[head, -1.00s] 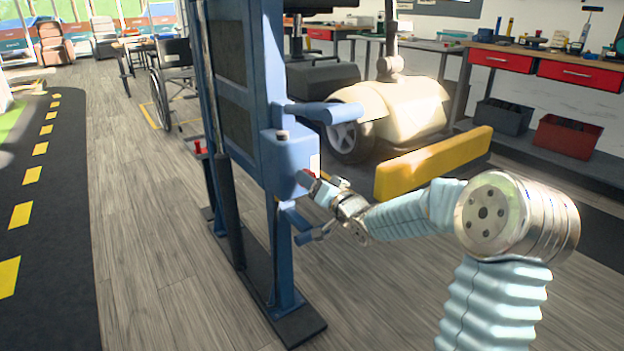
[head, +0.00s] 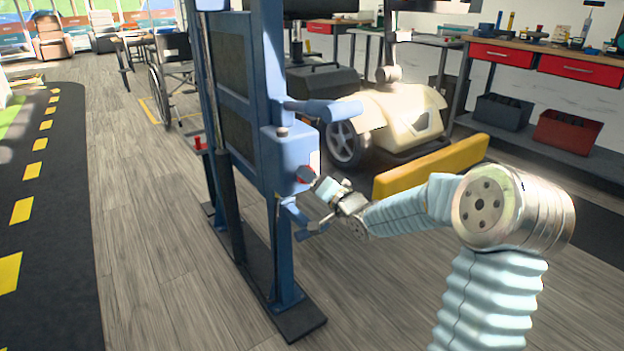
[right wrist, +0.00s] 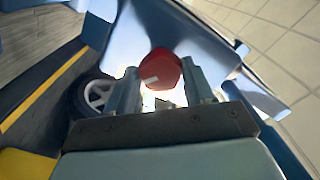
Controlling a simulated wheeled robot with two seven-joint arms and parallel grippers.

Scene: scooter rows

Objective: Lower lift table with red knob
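The red knob (head: 303,175) sits low on the side of a blue box (head: 289,155) on a tall blue upright frame (head: 268,60). In the right wrist view the red knob (right wrist: 162,70) shows a small white mark and lies in line with the gap between my fingers. My right gripper (head: 317,188) is at the knob in the head view. In the right wrist view its two fingers (right wrist: 160,85) stand apart on either side of the knob; I cannot tell whether they touch it. My left gripper is not in view.
A cream scooter (head: 395,118) stands behind a yellow bar (head: 430,167), right of the frame. A blue arm (head: 330,111) sticks out above the box. A smaller red part (head: 198,142) is on the frame's far side. Wooden floor (head: 150,250) is clear at left.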

